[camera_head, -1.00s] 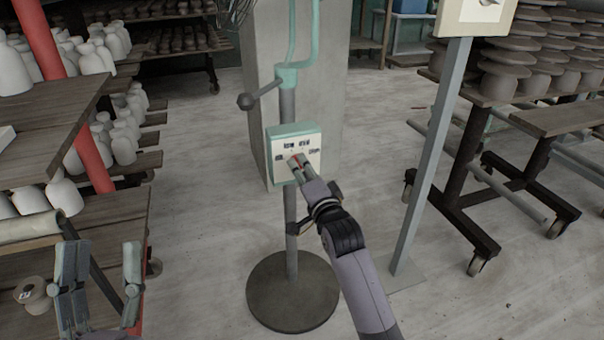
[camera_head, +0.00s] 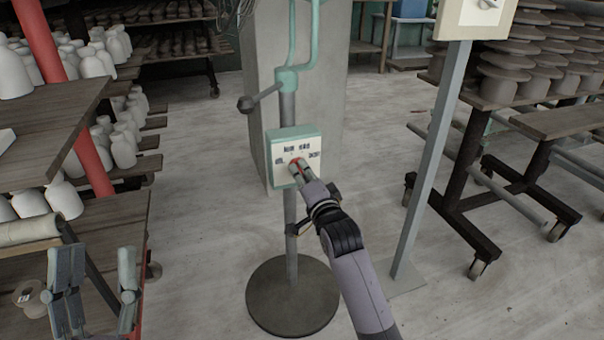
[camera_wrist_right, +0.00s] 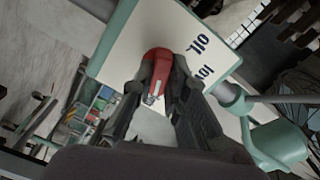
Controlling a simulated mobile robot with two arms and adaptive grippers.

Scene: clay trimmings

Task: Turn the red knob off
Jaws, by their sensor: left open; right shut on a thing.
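The red knob (camera_head: 296,161) is on the pale front panel of a green-edged control box (camera_head: 282,180) on a stand. My right gripper (camera_head: 298,169) is shut on the knob, with red showing between its fingers. In the right wrist view the red knob (camera_wrist_right: 158,66) sits between the fingertips of the right gripper (camera_wrist_right: 157,84), and the fingers hide its sides. The panel (camera_wrist_right: 205,28) there carries dark lettering, partly cut off by the fingers. My left gripper (camera_head: 97,285) is open and empty at the lower left, away from the box.
The box's stand has a round dark base (camera_head: 292,297) on the floor. A wooden shelf (camera_head: 45,125) with white bottles is at the left, close to my left gripper. A wheeled rack (camera_head: 500,170) is at the right.

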